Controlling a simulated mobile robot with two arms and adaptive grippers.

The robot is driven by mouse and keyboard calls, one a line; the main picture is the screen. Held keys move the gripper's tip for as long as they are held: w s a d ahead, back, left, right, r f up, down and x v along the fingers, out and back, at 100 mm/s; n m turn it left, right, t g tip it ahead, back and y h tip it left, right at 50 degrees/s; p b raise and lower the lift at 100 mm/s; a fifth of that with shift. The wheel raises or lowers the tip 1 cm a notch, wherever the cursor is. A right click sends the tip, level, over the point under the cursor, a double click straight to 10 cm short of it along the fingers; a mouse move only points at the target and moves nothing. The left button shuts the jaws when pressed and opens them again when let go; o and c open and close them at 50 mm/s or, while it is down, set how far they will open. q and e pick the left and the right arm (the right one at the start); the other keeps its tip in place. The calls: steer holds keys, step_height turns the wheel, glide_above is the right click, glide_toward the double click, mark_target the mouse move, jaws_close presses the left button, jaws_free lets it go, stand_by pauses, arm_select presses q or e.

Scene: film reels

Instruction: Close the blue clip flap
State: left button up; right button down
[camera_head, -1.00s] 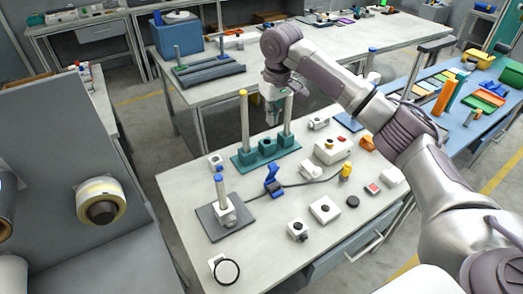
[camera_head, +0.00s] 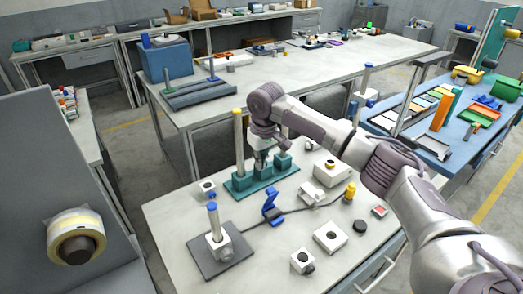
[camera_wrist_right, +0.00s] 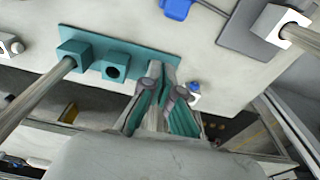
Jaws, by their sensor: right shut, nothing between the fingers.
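The blue clip (camera_head: 271,207) stands on the near workbench with its upper part raised at a slant, next to a dark cable or strip. A blue part, probably the same clip, is cut off at the top of the right wrist view (camera_wrist_right: 178,8). My right gripper (camera_head: 262,163) is shut and empty, low beside the teal stand (camera_head: 238,188), behind the clip and apart from it. In the right wrist view its fingers (camera_wrist_right: 160,88) point toward the right end of the stand, overlapping a post there. My left gripper is out of view.
A yellow-topped post (camera_head: 239,140) rises from the stand's left end. A dark plate (camera_head: 222,255) with a blue-topped post is at front left. White boxes (camera_head: 330,236) and a yellow knob (camera_head: 349,191) stand right of the clip.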

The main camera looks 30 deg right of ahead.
mark_target(269, 196)
steer(key=s+f, duration=0.1)
steer(key=s+f+p, duration=0.1)
steer(key=f, duration=0.1)
steer(key=s+f, duration=0.1)
steer(key=shift+s+d+f+p, duration=0.1)
steer(key=shift+d+f+p, duration=0.1)
steer(key=shift+f+p, duration=0.15)
